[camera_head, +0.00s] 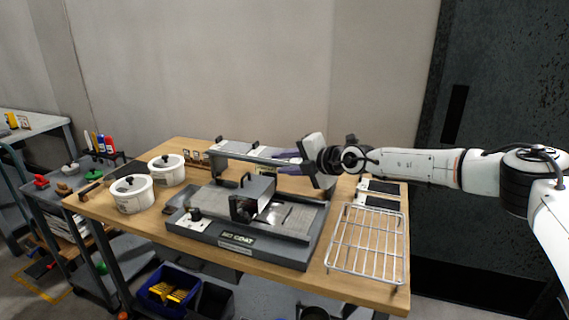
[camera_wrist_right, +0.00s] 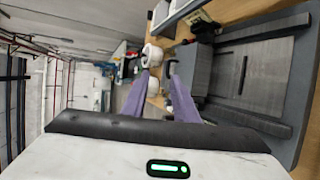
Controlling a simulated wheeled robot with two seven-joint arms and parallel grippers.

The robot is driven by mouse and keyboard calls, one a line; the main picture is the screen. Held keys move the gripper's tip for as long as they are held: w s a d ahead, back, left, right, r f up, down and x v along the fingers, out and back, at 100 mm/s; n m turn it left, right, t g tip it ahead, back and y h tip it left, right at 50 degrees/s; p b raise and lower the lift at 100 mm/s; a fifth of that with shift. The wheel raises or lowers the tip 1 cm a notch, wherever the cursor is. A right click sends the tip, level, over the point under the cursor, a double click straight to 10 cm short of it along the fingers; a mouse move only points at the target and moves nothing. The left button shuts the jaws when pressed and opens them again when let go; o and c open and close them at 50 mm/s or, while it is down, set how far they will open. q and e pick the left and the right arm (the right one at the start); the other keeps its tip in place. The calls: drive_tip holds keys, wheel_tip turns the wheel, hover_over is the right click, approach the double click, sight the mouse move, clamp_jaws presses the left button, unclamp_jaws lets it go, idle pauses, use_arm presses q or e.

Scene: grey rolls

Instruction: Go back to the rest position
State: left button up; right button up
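My right arm comes in from the right in the head view. Its right gripper (camera_head: 279,163) reaches over the back right part of the wooden table (camera_head: 228,262), above the far side of the grey coating machine (camera_head: 240,236). In the right wrist view the two purple fingers of this gripper (camera_wrist_right: 158,82) stand apart with nothing between them. White pots show beyond the fingertips. My left gripper is in neither view.
Two white lidded pots (camera_head: 132,195) stand at the table's left. A wire rack (camera_head: 368,244) lies at the front right, below my right forearm. A grey cart (camera_head: 62,190) stands to the left. Blue (camera_head: 166,288) and black bins sit under the table. A wall closes the back.

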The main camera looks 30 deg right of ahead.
drive_tip(key=s+a+f+m+y, duration=0.2)
drive_tip(key=s+a+f, duration=0.4)
drive_tip(key=a, duration=0.5)
drive_tip(key=s+a+f+m+g+y, duration=0.1)
drive_tip(key=s+a+f+m+y, duration=0.1)
drive_tip(key=s+a+f, duration=0.65)
drive_tip(key=s+a+f+m+y, duration=0.2)
drive_tip(key=a+f, duration=0.2)
drive_tip(key=a, duration=0.9)
drive_tip(key=s+d+f+m+g+h, duration=0.1)
drive_tip(key=s+d+f+m, duration=0.3)
drive_tip(key=s, duration=0.5)
drive_tip(key=s+d+f+m+g+h, duration=0.1)
drive_tip(key=s+d+f+m+h, duration=0.3)
drive_tip(key=s+f+m, duration=0.2)
drive_tip(key=s+d+f+m+g+h, duration=0.1)
drive_tip(key=s+d+f+m, duration=0.4)
drive_tip(key=s, duration=0.8)
wheel_tip(320, 180, down, 4)
drive_tip(key=shift+r+g+h, duration=0.2)
drive_tip(key=shift+g+h, duration=0.1)
drive_tip(key=shift+h, duration=0.5)
